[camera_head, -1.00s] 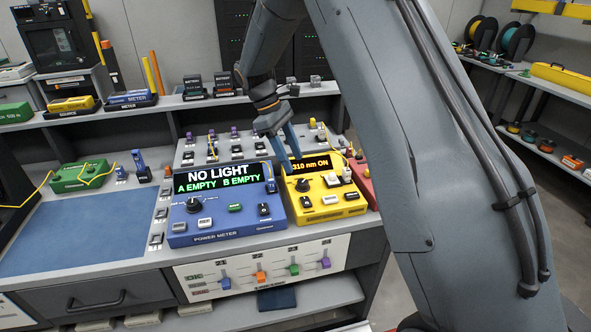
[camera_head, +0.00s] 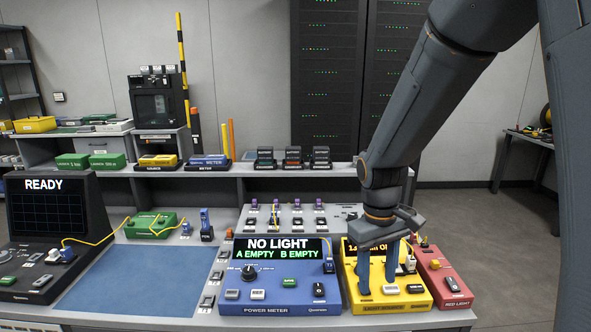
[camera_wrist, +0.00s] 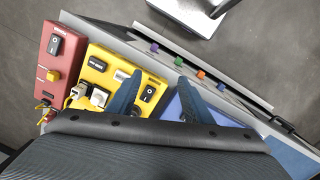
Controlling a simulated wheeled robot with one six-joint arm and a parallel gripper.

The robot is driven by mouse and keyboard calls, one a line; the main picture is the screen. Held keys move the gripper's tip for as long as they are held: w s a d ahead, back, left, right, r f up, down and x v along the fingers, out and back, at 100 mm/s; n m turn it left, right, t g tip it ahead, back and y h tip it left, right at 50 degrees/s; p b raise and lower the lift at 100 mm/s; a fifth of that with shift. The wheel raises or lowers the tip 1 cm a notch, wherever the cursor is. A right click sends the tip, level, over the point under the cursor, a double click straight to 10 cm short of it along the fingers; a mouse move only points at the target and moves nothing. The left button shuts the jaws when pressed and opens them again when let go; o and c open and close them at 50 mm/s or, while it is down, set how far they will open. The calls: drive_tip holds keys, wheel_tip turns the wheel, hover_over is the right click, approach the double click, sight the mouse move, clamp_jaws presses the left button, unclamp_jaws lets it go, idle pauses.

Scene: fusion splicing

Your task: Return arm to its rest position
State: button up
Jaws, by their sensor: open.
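My gripper (camera_head: 376,270) hangs from my arm at the right of the head view, in front of the display of the yellow light source box (camera_head: 395,303). Its fingers are apart with nothing between them. In the wrist view my gripper (camera_wrist: 157,97) shows two blue-grey fingers spread, one over the yellow box (camera_wrist: 125,75) and one over the blue power meter (camera_wrist: 178,108). The power meter (camera_head: 270,309) stands left of the yellow box and reads NO LIGHT, A EMPTY, B EMPTY. My fingers hide part of the yellow box's display.
A red box (camera_head: 443,275) stands right of the yellow one. A blue mat (camera_head: 150,282), a green box (camera_head: 152,225) with yellow fibre and a dark machine (camera_head: 50,230) reading READY lie to the left. Battery units (camera_head: 293,158) stand on the shelf behind.

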drive_tip(key=s+f+m+t, duration=0.1)
drive_tip(key=s+m, duration=0.3)
drive_tip(key=s, duration=0.7)
drive_tip(key=shift+d+y, duration=0.4)
drive_tip(key=shift+d, duration=0.05)
